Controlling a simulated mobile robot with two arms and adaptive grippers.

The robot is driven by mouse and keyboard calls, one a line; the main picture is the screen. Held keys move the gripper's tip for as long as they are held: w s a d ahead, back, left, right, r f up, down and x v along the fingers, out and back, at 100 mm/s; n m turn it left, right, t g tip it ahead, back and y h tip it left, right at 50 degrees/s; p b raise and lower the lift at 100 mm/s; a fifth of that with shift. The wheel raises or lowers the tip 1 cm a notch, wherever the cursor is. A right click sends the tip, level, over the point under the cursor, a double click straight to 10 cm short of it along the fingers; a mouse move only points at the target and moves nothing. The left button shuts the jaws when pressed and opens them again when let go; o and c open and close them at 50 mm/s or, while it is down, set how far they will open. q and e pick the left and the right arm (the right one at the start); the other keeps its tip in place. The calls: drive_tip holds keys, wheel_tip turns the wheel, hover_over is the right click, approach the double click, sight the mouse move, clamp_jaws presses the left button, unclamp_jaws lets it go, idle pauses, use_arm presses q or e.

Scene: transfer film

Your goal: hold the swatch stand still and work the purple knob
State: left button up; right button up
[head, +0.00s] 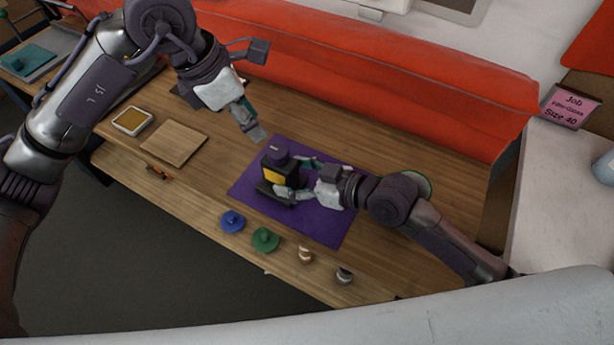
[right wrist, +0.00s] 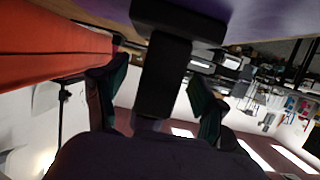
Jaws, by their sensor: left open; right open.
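The swatch stand (head: 273,175) is black with a yellow face and stands on a purple mat (head: 328,222). The purple knob (head: 274,149) sits on its top. My right gripper (head: 292,177) reaches in from the right at the stand, its fingers open. In the right wrist view the stand's dark body (right wrist: 165,75) is between the two fingers, with a gap visible on the left side. My left gripper (head: 252,130) is open and empty, above and to the left of the knob, apart from it. The knob is not clearly seen in the right wrist view.
Along the front edge are a blue knob-like piece (head: 232,221), a green one (head: 265,239) and two small pieces (head: 305,254). A red padded barrier (head: 380,75) runs behind the table.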

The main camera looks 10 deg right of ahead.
sight(281, 174)
drive_tip(key=shift+x, duration=1.7)
